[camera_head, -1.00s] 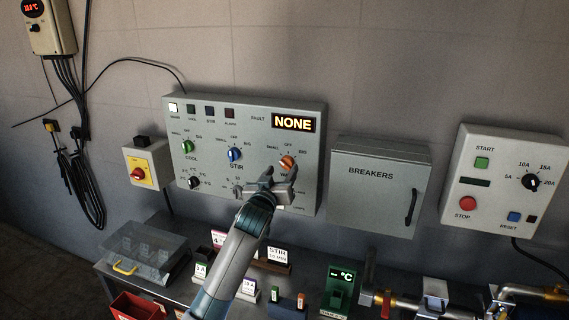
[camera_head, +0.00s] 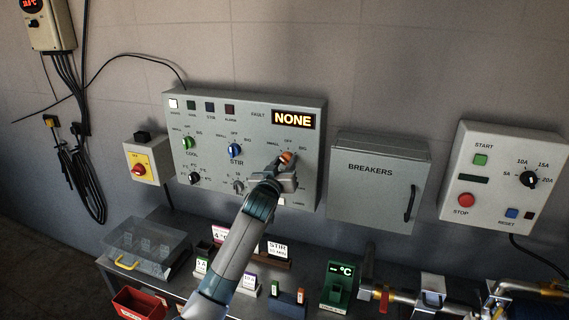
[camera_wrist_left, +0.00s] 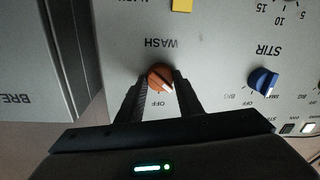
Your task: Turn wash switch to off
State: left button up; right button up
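The wash switch is an orange knob (camera_head: 287,156) at the right of the grey control panel (camera_head: 262,103). It also shows in the left wrist view (camera_wrist_left: 159,76), upside down, above its OFF label. Its white pointer mark there points to the lower right, off the straight line to OFF. My left gripper (camera_head: 283,168) is at the knob, just below it in the head view. In the left wrist view its two dark fingers (camera_wrist_left: 160,88) are apart, one on each side of the knob; contact is not clear. My right gripper is not in view.
A blue stir knob (camera_head: 235,151) and a green cool knob (camera_head: 189,143) are on the same panel. The breaker box (camera_head: 375,190) stands close on the right. A shelf with signs and a clear-lidded box (camera_head: 146,245) is below.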

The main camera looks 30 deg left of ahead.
pick_arm(q)
jog(key=shift+m, duration=0.4)
jog(key=m, duration=0.9)
jog(key=shift+f+t+p, duration=0.1)
jog(key=shift+t+p, duration=0.2)
jog(key=shift+p, duration=0.05)
dwell(0.3)
jog(key=o, duration=1.1)
